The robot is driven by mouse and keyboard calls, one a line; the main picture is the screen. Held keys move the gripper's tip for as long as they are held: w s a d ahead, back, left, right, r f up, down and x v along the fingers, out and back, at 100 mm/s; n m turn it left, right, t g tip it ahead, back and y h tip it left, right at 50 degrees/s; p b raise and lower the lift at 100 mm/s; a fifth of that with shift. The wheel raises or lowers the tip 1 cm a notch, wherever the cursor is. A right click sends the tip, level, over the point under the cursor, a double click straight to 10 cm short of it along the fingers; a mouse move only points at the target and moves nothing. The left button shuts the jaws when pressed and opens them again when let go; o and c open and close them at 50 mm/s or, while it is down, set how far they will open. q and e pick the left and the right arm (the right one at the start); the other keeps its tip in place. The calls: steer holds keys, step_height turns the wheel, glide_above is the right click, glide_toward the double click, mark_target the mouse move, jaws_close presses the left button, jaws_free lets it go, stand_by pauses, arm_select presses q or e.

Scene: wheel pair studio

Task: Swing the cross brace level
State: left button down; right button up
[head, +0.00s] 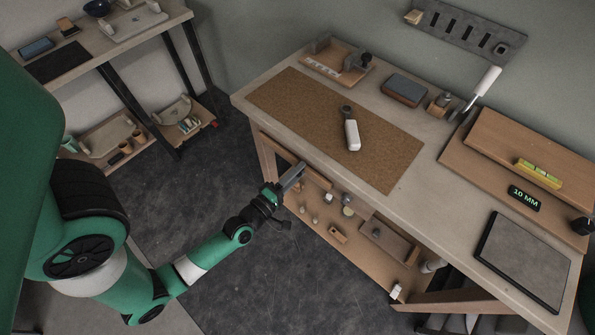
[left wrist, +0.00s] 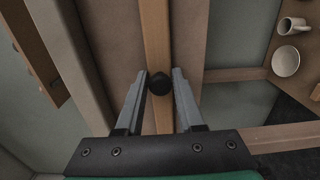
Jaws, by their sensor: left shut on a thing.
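The cross brace (left wrist: 155,35) is a pale wooden bar with a dark round knob (left wrist: 160,83) on it. In the left wrist view it runs from the top edge down between my fingers. My left gripper (left wrist: 161,78) is shut on the knob, with one grey finger on each side. In the head view my left gripper (head: 296,174) reaches the front of the workbench (head: 395,207), just below the top's edge. There the gripper covers the knob, and the brace's tilt is hard to judge. My right gripper is not in view.
A cork mat (head: 300,108) with a white-handled tool (head: 351,132) lies on the bench. A lower shelf (head: 345,255) below holds several small items. A second shelf unit (head: 110,55) stands at the upper left. Dark floor between them is clear.

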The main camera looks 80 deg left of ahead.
arm_select(q)
steer(key=shift+r, duration=0.2)
steer(key=c, duration=0.6)
jaws_free()
steer(key=shift+p+v, duration=1.15)
steer(key=shift+v, duration=4.65)
steer(key=shift+f, duration=0.1)
